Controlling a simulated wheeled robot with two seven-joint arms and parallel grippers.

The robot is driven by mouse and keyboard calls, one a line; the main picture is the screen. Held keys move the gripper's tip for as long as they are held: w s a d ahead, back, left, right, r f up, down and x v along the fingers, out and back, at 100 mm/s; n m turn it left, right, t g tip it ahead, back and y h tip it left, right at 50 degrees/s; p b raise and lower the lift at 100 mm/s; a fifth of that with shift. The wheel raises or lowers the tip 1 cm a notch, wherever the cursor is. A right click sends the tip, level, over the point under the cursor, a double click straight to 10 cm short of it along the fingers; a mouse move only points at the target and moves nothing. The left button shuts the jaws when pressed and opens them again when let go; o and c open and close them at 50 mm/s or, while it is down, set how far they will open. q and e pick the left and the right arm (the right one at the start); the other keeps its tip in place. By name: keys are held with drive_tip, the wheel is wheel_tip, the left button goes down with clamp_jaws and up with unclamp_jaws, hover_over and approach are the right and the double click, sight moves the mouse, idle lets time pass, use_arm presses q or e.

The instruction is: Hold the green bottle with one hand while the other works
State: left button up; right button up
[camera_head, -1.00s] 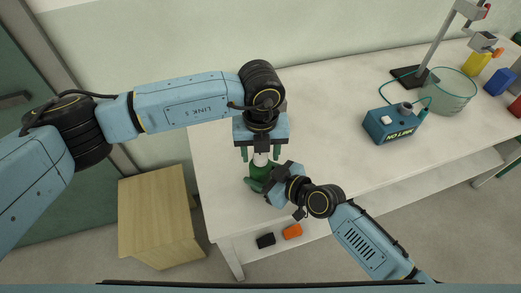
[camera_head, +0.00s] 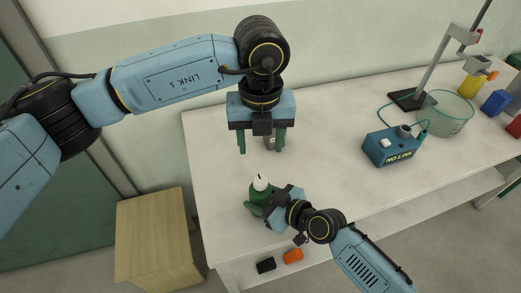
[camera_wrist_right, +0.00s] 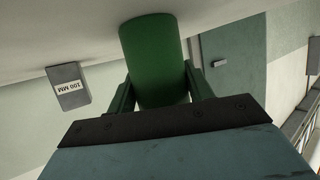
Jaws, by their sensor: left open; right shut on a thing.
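The green bottle (camera_head: 259,195) stands upright on the white table near its front left edge, with a white top (camera_head: 260,181) bearing a small dark mark. My right gripper (camera_head: 262,208) is shut around the bottle from the front right. The right wrist view shows the green body (camera_wrist_right: 155,60) between the two fingers. My left gripper (camera_head: 261,147) is open, fingers pointing down, behind the bottle and apart from it. It has nothing visible in its grip.
A grey block (camera_head: 270,144), marked 100 MM in the wrist view (camera_wrist_right: 68,87), is partly hidden by my left gripper. A blue NO LINK box (camera_head: 390,147), glass vessel (camera_head: 445,115) and stand (camera_head: 437,62) are at right. A wooden cabinet (camera_head: 150,235) stands left of the table (camera_head: 325,150).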

idle(0.3)
drive_tip(key=o, duration=1.1)
drive_tip(key=shift+o, duration=0.2)
